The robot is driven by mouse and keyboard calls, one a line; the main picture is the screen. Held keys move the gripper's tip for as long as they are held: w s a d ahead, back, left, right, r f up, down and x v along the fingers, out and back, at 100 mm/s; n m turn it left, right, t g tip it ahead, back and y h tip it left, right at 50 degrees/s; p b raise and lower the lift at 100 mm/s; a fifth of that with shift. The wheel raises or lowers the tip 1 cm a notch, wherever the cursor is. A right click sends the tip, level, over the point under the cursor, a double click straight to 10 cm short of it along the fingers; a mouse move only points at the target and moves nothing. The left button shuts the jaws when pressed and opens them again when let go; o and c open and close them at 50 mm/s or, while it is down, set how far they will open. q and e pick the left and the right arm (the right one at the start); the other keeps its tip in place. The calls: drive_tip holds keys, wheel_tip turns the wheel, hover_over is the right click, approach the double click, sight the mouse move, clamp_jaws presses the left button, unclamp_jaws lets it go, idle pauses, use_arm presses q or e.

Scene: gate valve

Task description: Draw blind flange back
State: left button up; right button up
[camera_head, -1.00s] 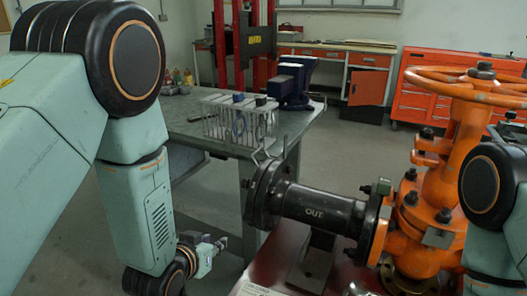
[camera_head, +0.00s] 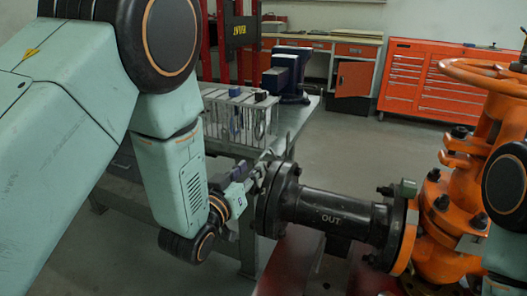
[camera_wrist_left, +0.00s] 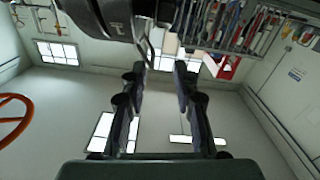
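The black blind flange (camera_head: 270,202) stands upright on the left end of the black pipe marked OUT (camera_head: 335,213). A thin grey handle (camera_head: 287,146) sticks up by its top edge. My left gripper (camera_head: 255,176) is just left of the flange, close to its face; contact cannot be told in the head view. In the left wrist view, its two fingers (camera_wrist_left: 160,72) are apart, and a dark round flange part (camera_wrist_left: 105,18) with a bent bar (camera_wrist_left: 151,42) lies beyond the tips. My right arm shows at the right edge, but its gripper is out of view.
The orange gate valve (camera_head: 440,215) with its handwheel (camera_head: 480,75) stands at the right. A grey workbench (camera_head: 300,115) with a rack of tools (camera_head: 238,115) and a blue vise (camera_head: 290,75) is behind the flange. Orange cabinets (camera_head: 430,85) stand at the back.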

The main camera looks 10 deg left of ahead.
sight(265, 152)
use_arm(q)
drive_tip(key=shift+w+d+r, duration=0.15)
drive_tip(key=shift+d+r, duration=0.15)
drive_tip(key=shift+d, duration=0.2)
drive_tip(key=shift+w+d+r, duration=0.15)
drive_tip(key=shift+d+r, duration=0.15)
drive_tip(key=shift+d, duration=0.15)
drive_tip(key=w, duration=0.4)
drive_tip(key=w+b, duration=0.1)
drive_tip(key=w, duration=0.1)
drive_tip(key=shift+d+f, duration=0.25)
drive_tip(key=shift+d, duration=0.05)
drive_tip(key=shift+w+d+r, duration=0.1)
drive_tip(key=shift+d, duration=0.05)
drive_tip(key=shift+w+a, duration=0.3)
drive_tip(key=shift+s+d, duration=0.1)
drive_tip(key=shift+d, duration=0.15)
drive_tip(key=c, duration=0.3)
drive_tip(key=shift+a, duration=0.15)
clamp_jaws()
use_arm(e)
drive_tip(key=shift+s+d+f, duration=0.2)
drive_tip(key=shift+d+f, duration=0.15)
drive_tip(key=shift+f, duration=0.4)
